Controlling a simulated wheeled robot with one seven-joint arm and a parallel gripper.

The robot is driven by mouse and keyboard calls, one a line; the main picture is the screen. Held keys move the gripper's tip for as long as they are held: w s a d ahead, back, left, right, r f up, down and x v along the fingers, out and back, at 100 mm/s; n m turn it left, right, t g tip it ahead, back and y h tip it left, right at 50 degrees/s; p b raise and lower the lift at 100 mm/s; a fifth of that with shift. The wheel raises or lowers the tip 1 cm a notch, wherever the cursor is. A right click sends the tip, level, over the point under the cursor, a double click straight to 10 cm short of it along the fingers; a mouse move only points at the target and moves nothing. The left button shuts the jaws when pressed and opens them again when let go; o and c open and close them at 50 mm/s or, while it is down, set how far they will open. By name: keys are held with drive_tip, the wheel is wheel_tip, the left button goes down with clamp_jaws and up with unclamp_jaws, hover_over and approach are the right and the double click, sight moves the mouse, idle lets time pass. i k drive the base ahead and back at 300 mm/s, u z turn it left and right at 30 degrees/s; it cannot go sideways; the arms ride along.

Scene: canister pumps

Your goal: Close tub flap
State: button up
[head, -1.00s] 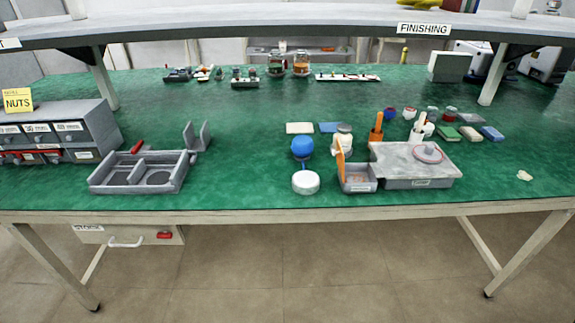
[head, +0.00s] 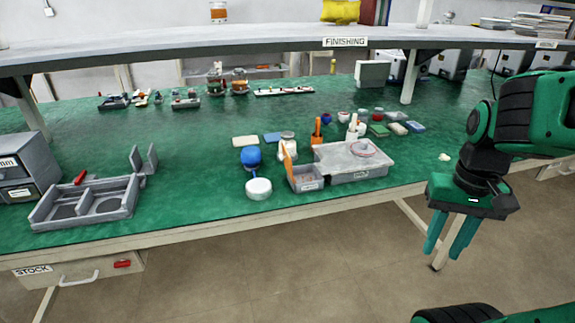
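A small grey tub (head: 308,184) with a pale label stands near the front edge of the green bench. An orange flap (head: 287,164) stands up steeply at its left side, so the tub's top looks open. My gripper (head: 449,245) hangs at the right, in front of the bench edge and well apart from the tub.
A larger grey box with a clear lid (head: 352,161) stands right beside the tub. A blue ball-shaped thing (head: 250,157) and a white round container (head: 258,188) are to its left. A grey divided tray (head: 85,203) lies further left. The overhead shelf (head: 220,44) spans the bench.

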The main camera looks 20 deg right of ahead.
sight(288, 161)
drive_tip(key=u, duration=0.1)
drive_tip(key=i, duration=1)
drive_tip(key=z, duration=0.1)
